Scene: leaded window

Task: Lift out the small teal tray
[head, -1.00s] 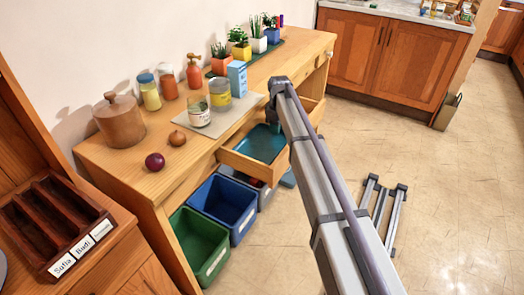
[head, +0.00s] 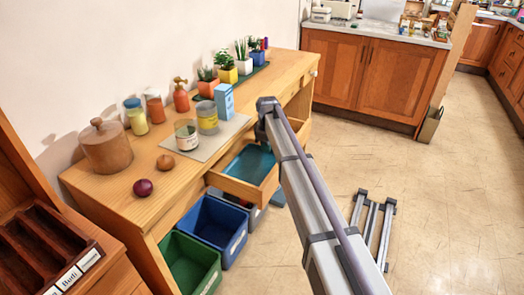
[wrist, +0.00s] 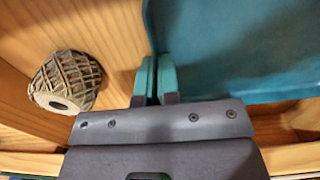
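The small teal tray (head: 250,163) lies in the pulled-out wooden drawer (head: 236,187) of the long bench in the head view. In the wrist view the tray (wrist: 235,50) fills the upper right, and its left edge runs down to my fingertips. My gripper (wrist: 155,78) has two teal-padded fingers close together, one on each side of that edge, with the thin tray wall seemingly pinched between them. In the head view my gripper is hidden behind my arm. I cannot tell any clear lift of the tray from the drawer floor.
A twine ball (wrist: 65,82) lies in the drawer left of my fingers. Blue (head: 213,228) and green (head: 190,262) bins stand below. Jars, a carton (head: 224,100) and potted plants stand on the bench top (head: 120,192).

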